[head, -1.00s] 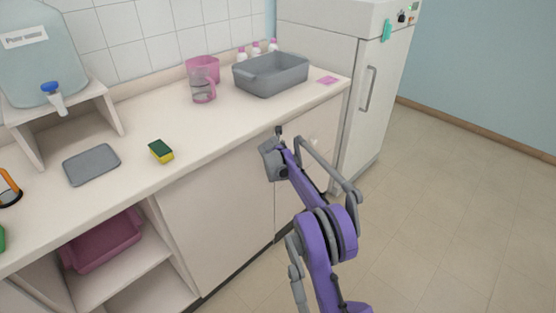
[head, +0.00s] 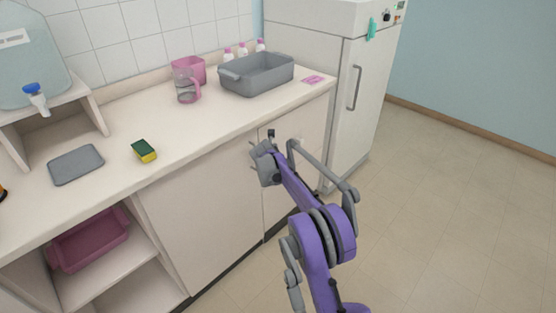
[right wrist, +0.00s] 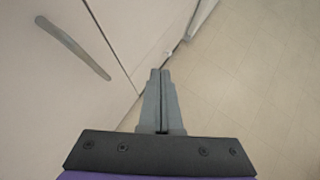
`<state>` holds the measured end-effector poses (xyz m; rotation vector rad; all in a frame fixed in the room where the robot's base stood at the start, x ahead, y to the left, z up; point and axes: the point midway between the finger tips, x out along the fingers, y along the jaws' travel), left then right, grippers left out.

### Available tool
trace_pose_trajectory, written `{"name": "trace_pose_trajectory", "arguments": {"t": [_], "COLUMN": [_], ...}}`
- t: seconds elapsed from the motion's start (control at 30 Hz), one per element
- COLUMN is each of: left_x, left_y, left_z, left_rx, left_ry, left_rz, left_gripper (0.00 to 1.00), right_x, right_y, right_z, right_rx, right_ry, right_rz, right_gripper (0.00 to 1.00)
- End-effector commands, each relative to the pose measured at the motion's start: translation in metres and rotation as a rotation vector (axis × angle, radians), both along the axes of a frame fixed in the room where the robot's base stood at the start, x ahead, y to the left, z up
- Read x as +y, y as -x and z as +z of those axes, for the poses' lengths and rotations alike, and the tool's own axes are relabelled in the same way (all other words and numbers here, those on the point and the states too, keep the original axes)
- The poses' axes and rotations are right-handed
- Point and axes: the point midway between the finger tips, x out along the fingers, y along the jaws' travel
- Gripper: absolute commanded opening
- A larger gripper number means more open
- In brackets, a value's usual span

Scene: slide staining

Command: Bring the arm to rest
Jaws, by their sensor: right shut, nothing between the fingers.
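My right arm (head: 322,232) is purple and grey and reaches up in front of the counter's cabinet doors. Its gripper (head: 256,158) is near the cabinet front, below the counter edge, and holds nothing. In the right wrist view the two grey fingers (right wrist: 160,98) are pressed together, with bare floor and a cabinet door beyond them. My left gripper is not in view.
The counter (head: 215,125) bears a grey basin (head: 257,78), a pink jug (head: 190,70), a clear jug (head: 187,88), a sponge (head: 144,151) and a grey tray (head: 76,164). A white fridge (head: 350,90) stands beyond. The floor (head: 440,200) at right is clear.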

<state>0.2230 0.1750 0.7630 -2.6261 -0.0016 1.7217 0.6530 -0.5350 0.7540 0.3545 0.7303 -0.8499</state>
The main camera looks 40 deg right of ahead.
Motion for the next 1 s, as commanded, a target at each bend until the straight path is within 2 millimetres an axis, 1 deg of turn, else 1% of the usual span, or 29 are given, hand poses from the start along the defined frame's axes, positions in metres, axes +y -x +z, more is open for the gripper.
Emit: {"name": "trace_pose_trajectory", "arguments": {"t": [0.03,0.1,0.3,0.5,0.77,0.87,0.97,1.0], "left_x": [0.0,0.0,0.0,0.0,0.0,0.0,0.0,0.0], "left_y": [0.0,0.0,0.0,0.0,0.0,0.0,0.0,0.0], "left_z": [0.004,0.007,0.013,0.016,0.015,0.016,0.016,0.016], "left_rx": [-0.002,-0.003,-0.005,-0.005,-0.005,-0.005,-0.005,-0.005], "left_ry": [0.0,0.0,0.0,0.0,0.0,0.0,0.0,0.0], "left_rz": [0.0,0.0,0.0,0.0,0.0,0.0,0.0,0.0], "left_gripper": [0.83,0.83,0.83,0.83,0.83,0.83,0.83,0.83], "right_x": [-0.004,-0.005,-0.009,-0.011,-0.011,-0.002,0.026,0.044], "right_y": [0.013,0.025,0.053,0.066,0.068,0.07,0.082,0.089], "right_z": [0.016,0.028,0.054,0.067,0.069,0.072,0.08,0.085], "right_rx": [-0.001,-0.001,-0.001,-0.001,-0.001,-0.021,-0.087,-0.125], "right_ry": [0.0,0.0,0.0,0.001,0.0,-0.026,-0.111,-0.164], "right_rz": [-0.005,-0.005,-0.004,-0.003,-0.004,-0.024,-0.102,-0.151], "right_gripper": [0.0,0.0,0.0,0.0,0.0,0.0,0.0,0.0]}}
